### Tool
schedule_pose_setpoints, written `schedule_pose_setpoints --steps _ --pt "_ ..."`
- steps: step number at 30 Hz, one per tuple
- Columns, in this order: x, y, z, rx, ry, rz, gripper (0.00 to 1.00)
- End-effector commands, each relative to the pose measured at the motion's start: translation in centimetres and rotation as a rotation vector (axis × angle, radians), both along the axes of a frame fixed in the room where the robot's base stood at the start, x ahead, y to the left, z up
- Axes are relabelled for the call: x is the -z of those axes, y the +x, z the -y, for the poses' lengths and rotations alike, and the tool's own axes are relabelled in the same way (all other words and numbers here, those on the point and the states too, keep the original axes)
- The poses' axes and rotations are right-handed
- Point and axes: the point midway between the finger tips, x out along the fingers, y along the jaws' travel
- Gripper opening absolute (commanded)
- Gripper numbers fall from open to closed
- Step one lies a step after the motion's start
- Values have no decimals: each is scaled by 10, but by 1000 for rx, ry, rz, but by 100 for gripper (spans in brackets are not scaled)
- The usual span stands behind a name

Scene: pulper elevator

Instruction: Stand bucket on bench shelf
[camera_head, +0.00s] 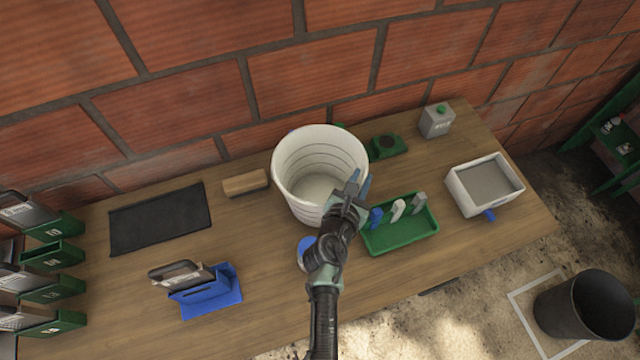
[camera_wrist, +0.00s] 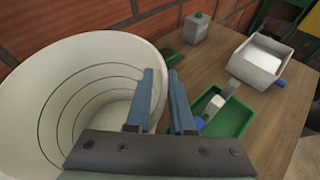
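The white bucket (camera_head: 290,165) is upright over the middle of the wooden bench (camera_head: 265,285), its mouth facing up. It also fills the left of the wrist view (camera_wrist: 60,75). My gripper (camera_head: 358,188) is at the bucket's right rim. In the wrist view its two blue fingers (camera_wrist: 162,100) straddle the bucket wall, one inside and one outside, with a narrow gap filled by the rim. It looks shut on the rim. The bucket's base is partly hidden, so I cannot tell whether it touches the bench top.
A green tray (camera_head: 400,245) with small tools is right of the bucket. A grey-white box (camera_head: 452,190) and grey container (camera_head: 436,120) stand farther right. Left are a wooden block (camera_head: 245,184), black mat (camera_head: 160,218) and blue holder (camera_head: 215,295). A dark bin (camera_head: 560,312) stands on the floor.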

Motion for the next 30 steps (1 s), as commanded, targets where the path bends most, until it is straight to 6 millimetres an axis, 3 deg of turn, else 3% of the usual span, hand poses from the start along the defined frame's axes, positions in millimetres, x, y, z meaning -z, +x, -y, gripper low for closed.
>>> schedule_pose_setpoints --steps 1,3,30 --pt "0 0 0 0 0 0 10" --pt "0 0 0 0 0 0 0" --pt "1 -1 0 0 -1 -2 0"
